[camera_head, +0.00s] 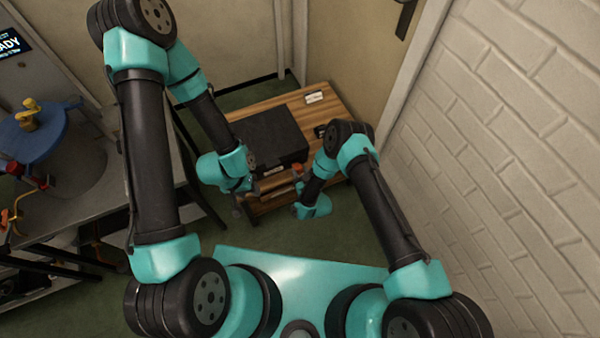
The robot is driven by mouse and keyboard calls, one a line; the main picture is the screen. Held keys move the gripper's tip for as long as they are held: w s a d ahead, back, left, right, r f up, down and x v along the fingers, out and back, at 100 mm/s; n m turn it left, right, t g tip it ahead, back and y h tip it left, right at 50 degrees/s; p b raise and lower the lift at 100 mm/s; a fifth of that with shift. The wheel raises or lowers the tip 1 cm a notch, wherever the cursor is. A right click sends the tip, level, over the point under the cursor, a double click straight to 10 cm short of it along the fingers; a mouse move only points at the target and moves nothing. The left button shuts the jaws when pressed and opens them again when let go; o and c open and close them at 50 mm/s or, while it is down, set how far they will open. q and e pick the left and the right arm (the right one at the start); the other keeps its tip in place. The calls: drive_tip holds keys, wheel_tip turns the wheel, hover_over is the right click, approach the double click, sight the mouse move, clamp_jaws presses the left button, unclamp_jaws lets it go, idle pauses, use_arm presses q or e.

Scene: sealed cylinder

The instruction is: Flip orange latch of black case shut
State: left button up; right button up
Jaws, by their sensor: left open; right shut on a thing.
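The black case (268,136) lies closed on a wooden table, its front side facing my arms. A small orange-red part, which looks like the latch (297,167), shows at the right of the case's front. My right gripper (299,182) is at this part and shut, seemingly on it; the contact is too small to see clearly. My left gripper (258,189) is open in front of the case's left front corner, and I cannot tell whether it touches the case. The wrists partly hide the case's front.
The wooden table (330,103) carries a small white item (314,97) at the back and a small dark item (320,130) right of the case. A white brick wall (500,130) stands at right.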

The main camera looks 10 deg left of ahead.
drive_tip(key=shift+w+a+r+g+h, duration=0.1)
drive_tip(key=shift+r+g+h, duration=0.3)
drive_tip(key=shift+g, duration=0.2)
drive_tip(key=shift+w+a+r+g+h, duration=0.1)
drive_tip(key=shift+r+g+h, duration=0.15)
drive_tip(key=shift+g+h, duration=0.25)
drive_tip(key=shift+w+r+g+h, duration=0.1)
drive_tip(key=shift+r+g+h, duration=0.15)
drive_tip(key=shift+g, duration=0.35)
drive_tip(key=shift+w+r+g+h, duration=0.15)
drive_tip(key=shift+g+h, duration=0.2)
drive_tip(key=shift+g, duration=0.25)
drive_tip(key=o, duration=0.9)
drive_tip(key=shift+a, duration=0.1)
drive_tip(key=shift+o, duration=0.2)
drive_tip(key=v, duration=1.7)
drive_tip(key=shift+s+r, duration=0.15)
